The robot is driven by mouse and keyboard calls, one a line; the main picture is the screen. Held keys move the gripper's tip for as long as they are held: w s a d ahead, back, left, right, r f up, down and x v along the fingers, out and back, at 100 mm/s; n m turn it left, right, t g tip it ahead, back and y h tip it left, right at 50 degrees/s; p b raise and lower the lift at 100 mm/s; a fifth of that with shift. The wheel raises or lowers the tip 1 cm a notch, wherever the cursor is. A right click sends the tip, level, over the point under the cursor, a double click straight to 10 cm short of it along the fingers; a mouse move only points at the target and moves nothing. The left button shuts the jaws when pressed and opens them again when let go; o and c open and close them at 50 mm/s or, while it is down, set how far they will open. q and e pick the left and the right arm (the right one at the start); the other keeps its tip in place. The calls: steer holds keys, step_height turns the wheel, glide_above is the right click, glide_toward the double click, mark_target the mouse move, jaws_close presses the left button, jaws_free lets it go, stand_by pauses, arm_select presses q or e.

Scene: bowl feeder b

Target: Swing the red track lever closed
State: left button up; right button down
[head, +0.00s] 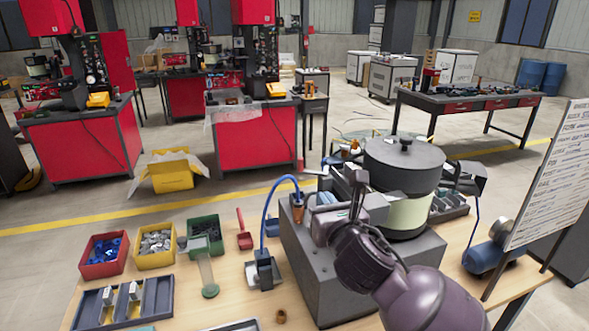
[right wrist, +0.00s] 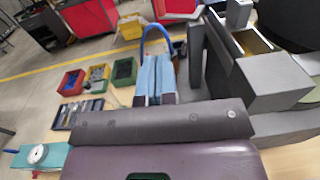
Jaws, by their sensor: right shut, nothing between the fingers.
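The bowl feeder (head: 403,190), a dark lidded drum with a pale band, stands on a grey base box (head: 308,262). I cannot clearly make out the red track lever. A small upright red piece (head: 301,164) shows just beyond the feeder, but I cannot tell whether it is the lever. My right gripper (head: 325,197) is over the near left side of the feeder, and my wrist hides part of the base and track. In the right wrist view its blue-padded fingers (right wrist: 153,78) are together and empty, beside a grey block (right wrist: 262,82). My left gripper is not in view.
Red (head: 104,256), yellow (head: 155,246) and green (head: 205,236) bins stand on the wooden table's left. A red scoop (head: 243,232) and a blue tube (head: 267,215) on a small stand are between bins and feeder. A whiteboard (head: 550,180) stands at right.

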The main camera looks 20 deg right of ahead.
mark_target(301, 165)
steer(key=shift+r, duration=0.15)
arm_select(q)
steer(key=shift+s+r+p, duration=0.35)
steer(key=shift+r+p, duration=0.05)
steer(key=shift+p, duration=0.45)
arm_select(e)
steer(key=w, duration=1.4)
steer(key=shift+d, duration=0.1)
